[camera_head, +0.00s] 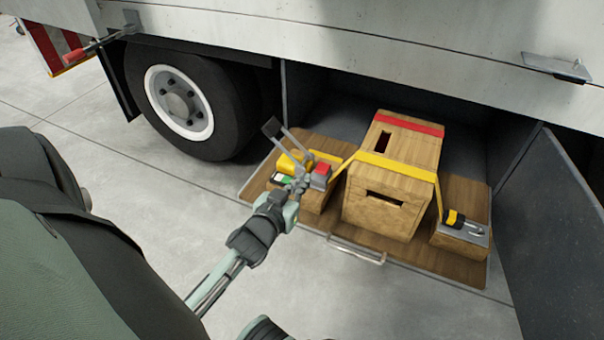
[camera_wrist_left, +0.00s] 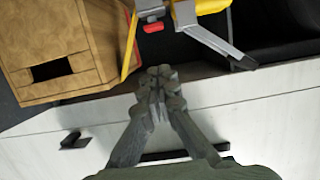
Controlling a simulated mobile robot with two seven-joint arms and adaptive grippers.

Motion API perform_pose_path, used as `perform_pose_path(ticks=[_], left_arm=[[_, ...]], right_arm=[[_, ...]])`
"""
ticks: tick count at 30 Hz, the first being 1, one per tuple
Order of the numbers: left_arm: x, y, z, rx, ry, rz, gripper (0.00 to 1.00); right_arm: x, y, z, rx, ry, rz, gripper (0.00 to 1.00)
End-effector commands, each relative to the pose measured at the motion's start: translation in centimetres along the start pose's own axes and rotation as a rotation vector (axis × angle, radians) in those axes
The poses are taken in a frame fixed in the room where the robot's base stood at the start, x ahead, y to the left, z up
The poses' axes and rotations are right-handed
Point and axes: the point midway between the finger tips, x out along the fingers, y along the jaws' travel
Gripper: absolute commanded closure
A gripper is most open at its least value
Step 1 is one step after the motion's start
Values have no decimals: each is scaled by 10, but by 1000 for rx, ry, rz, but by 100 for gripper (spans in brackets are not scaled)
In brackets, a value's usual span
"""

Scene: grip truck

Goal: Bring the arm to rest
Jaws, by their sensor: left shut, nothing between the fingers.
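My left arm reaches in from the lower left in the head view. Its gripper (camera_head: 298,184) is shut with nothing between the fingers, close in front of the yellow and red strap ratchet (camera_head: 290,164). In the left wrist view, the shut fingers (camera_wrist_left: 158,78) point toward the truck, with the ratchet's metal lever (camera_wrist_left: 215,42) just beyond and to the right. From this angle I cannot tell whether they touch. A yellow strap (camera_head: 395,167) runs from the ratchet over a wooden crate (camera_head: 385,212) to a hook buckle on the right. My right gripper is not in view.
The crate stands on a wooden pull-out tray (camera_head: 425,256) in the truck's open side compartment. An open door (camera_head: 555,235) bounds it on the right. A truck wheel (camera_head: 185,105) is at the left. The concrete floor (camera_head: 400,305) in front is clear.

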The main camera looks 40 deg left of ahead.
Motion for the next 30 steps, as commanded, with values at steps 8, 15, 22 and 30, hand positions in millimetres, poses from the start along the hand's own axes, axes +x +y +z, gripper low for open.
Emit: perform_pose_path(ticks=[8, 15, 22, 30], left_arm=[[0, 0, 0, 0, 0, 0, 100], [0, 0, 0, 0, 0, 0, 100], [1, 0, 5, 3, -14, -2, 100], [-17, 10, 138, 122, -407, -6, 100]], right_arm=[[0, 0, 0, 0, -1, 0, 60], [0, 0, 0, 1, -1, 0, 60], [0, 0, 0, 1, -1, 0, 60], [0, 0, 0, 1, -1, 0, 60]])
